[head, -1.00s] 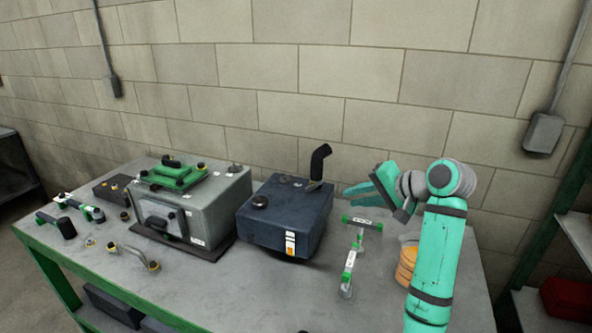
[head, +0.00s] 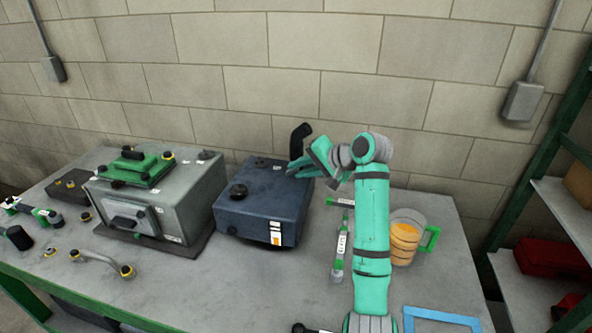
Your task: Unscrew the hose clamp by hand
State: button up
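A black bent hose (head: 299,139) rises from the back right corner of a dark blue tank (head: 250,215) on the workbench. My gripper (head: 294,167) is at the lower part of this hose, its teal fingers in front of the hose base. The fingers and hand cover the base, so I cannot make out the hose clamp. I cannot tell whether the fingers touch anything or how far apart they are.
A grey metal box (head: 190,205) with a green top part stands left of the tank. Green-and-white tools (head: 340,245) lie right of the tank. A mug of orange liquid (head: 404,240) and a blue frame (head: 440,316) are farther right. The block wall stands behind.

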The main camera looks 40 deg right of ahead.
jog(key=shift+x, duration=0.85)
jog(key=shift+s+d, duration=0.15)
grip_shut()
